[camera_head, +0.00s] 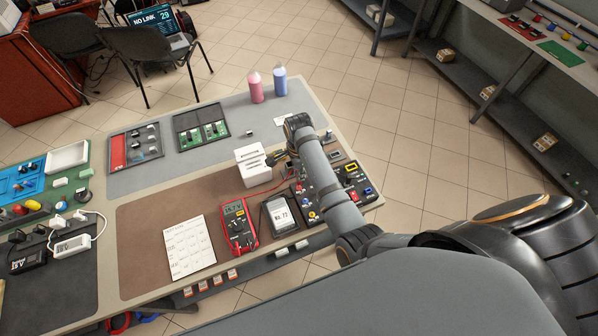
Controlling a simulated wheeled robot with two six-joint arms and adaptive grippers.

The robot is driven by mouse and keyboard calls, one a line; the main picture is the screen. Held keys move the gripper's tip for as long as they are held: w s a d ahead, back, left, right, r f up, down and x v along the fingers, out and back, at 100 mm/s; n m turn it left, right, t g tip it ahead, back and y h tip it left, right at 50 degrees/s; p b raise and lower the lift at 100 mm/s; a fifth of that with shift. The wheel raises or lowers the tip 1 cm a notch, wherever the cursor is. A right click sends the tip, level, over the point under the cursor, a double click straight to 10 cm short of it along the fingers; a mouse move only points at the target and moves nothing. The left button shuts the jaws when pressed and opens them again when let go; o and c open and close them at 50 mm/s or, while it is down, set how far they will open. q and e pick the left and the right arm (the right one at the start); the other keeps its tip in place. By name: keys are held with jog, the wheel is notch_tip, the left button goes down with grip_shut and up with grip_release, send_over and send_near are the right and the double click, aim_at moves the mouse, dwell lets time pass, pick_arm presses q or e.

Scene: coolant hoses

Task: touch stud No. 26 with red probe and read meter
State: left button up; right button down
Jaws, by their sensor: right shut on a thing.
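My right gripper (281,159) is shut beside the white slotted block (253,166), near the black stud board (327,190). A red lead runs from the red multimeter (238,226) up toward this gripper, which appears to hold the red probe; the probe's tip is too small to make out. Stud No. 26 cannot be singled out; my forearm covers part of the board. My left gripper is out of view.
A printed sheet (188,246) lies left of the meter on the brown mat (140,235). Red (255,87) and blue (280,81) bottles stand at the back. Two trays of parts (136,146) (201,127) lie on the grey mat. The mat's middle left is clear.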

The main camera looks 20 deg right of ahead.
jog(key=shift+s, duration=0.1)
dwell(0.3)
notch_tip(320, 180, up, 3)
jog(key=p, duration=0.3)
jog(key=shift+r+p, duration=0.35)
jog(key=shift+r, duration=1.65)
